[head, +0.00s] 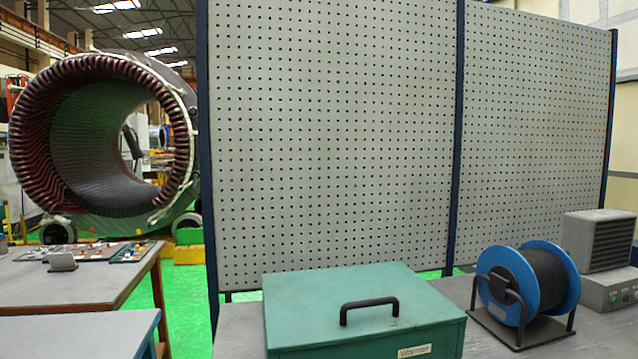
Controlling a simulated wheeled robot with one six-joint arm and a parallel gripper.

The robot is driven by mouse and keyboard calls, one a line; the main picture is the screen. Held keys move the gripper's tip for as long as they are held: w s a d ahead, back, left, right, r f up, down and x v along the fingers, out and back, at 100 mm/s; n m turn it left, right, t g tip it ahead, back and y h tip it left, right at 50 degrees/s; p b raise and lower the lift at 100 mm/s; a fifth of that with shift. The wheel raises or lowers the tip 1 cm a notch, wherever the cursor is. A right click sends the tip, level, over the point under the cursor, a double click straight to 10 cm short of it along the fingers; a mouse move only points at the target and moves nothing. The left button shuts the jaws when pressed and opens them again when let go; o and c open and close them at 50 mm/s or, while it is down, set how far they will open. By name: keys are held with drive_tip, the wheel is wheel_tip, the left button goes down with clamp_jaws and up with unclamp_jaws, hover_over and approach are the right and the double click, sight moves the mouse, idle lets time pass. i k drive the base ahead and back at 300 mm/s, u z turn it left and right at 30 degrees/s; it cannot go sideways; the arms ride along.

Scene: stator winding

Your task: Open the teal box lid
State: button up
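A teal box (370,345) stands on a grey workbench at the bottom middle of the head view. Its flat teal lid (330,290) is closed. A black bar handle (370,304) is fixed on top of the lid towards the front. A small pale label sits on the box's front below the handle. The lower part of the box is cut off by the picture's bottom edge. My gripper is not in view.
A blue cable spool (510,285) on a dark stand is right of the box. A grey vented unit (598,240) stands further right. A perforated panel (335,130) rises behind the bench. Another table (75,290) with small parts is at left, before a large stator (105,140).

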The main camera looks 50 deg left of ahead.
sight(308, 309)
drive_tip(key=u, duration=1.4)
